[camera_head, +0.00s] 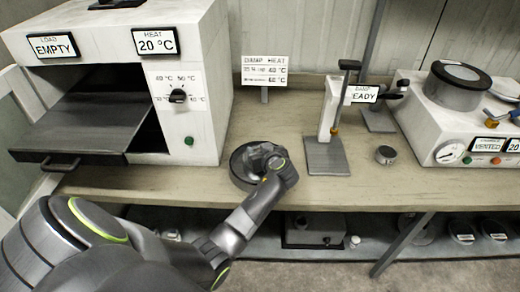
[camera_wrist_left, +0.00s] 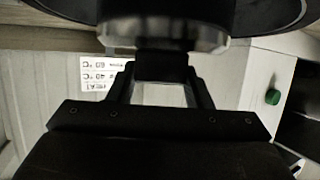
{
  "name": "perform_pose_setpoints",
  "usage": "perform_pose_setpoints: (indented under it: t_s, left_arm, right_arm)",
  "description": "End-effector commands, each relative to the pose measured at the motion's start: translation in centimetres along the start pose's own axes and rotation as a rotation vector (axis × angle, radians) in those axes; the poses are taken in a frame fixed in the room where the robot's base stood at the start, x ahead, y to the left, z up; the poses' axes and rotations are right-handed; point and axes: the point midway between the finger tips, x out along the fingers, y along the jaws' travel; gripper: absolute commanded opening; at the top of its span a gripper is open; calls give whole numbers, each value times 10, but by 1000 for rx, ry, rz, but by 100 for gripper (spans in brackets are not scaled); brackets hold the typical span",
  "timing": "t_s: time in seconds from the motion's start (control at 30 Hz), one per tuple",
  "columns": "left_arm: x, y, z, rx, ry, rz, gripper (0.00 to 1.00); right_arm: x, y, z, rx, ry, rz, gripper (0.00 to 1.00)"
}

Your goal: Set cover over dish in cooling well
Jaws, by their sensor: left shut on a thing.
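My left gripper (camera_head: 266,158) is low over the bench between the oven and the clamp stand. A dark round, lid-like piece (camera_head: 239,172) shows around and below it; I take it for the cover. In the left wrist view the gripper (camera_wrist_left: 165,82) is shut on a dark neck below a pale metallic ring, with a wide black disc (camera_wrist_left: 262,14) beyond. The dish and the cooling well cannot be made out; the gripper and the dark piece hide the bench there. Whether the dark piece touches the bench cannot be told. My right gripper is not in view.
A white oven (camera_head: 205,100) with its tray (camera_head: 85,125) out stands left. A clamp stand (camera_head: 325,155) is close right of the gripper, with a small metal cylinder (camera_head: 386,154) beyond. A white machine (camera_head: 425,125) stands far right. A sign (camera_head: 265,72) stands behind.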

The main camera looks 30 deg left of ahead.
Motion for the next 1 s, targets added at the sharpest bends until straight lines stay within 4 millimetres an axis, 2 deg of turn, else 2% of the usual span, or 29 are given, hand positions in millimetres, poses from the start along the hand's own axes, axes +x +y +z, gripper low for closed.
perform_pose_setpoints:
  t_s: [0.2,0.23,0.4,0.77,1.0]
  left_arm:
    - [1,0,2,-1,1,1,20]
    - [1,0,2,-1,0,0,48]
    - [1,0,1,0,0,0,67]
    - [-1,0,-2,0,0,0,67]
    - [-32,0,2,-4,-1,2,67]
  right_arm:
    - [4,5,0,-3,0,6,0]
    - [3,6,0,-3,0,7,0]
    - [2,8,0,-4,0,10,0]
    - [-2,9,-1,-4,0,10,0]
    - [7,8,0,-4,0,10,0]
